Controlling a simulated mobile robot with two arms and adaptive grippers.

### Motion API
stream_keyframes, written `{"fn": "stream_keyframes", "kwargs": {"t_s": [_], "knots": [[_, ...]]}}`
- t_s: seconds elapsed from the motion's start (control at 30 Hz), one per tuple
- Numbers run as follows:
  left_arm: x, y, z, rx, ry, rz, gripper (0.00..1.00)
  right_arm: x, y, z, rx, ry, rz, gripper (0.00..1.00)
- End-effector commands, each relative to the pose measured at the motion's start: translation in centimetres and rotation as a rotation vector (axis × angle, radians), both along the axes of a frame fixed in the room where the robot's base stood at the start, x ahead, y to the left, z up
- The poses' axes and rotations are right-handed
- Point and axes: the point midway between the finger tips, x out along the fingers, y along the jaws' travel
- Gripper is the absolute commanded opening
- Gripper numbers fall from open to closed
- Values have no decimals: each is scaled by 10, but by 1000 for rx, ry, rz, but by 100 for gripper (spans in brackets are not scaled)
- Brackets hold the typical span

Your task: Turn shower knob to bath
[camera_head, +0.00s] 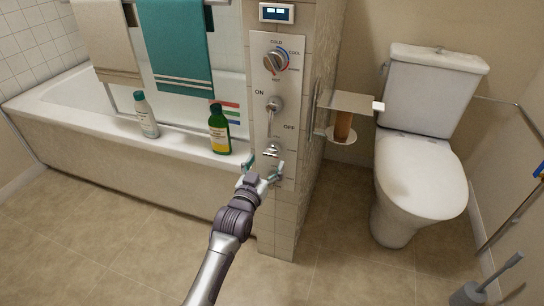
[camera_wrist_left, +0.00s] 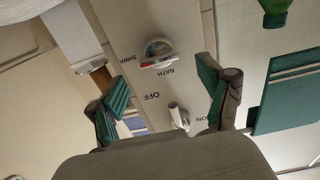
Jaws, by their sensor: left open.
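The shower knob (camera_head: 271,151) is a small silver knob low on the tiled control panel. My left gripper (camera_head: 263,168) is open, just below and in front of the knob. In the left wrist view the green-padded fingers of the gripper (camera_wrist_left: 160,78) are spread, with the knob beyond the gap and nothing between them. My right gripper is not in view.
Above the knob are the ON/OFF lever (camera_head: 273,104) and temperature dial (camera_head: 274,62). A green bottle (camera_head: 219,130) and white bottle (camera_head: 146,115) stand on the bathtub rim (camera_head: 180,146). Right of the panel are a paper holder (camera_head: 346,101) and toilet (camera_head: 420,175). The floor in front is clear.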

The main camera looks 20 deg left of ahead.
Motion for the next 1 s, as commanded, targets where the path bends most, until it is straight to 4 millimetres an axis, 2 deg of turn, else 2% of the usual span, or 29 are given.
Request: {"fn": "stream_keyframes", "kwargs": {"t_s": [0.03, 0.13, 0.3, 0.7, 1.0], "knots": [[11, 0, -1, 0, -2, 0, 79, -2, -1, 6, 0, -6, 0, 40], [29, -1, -1, 0, -2, 0, 79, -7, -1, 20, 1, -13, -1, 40], [48, -2, -1, 0, 0, 0, 79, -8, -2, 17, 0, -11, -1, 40], [54, -2, -1, 0, 1, 0, 79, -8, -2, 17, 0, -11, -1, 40], [54, -2, -1, 0, 1, 0, 29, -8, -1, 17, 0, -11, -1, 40]]}}
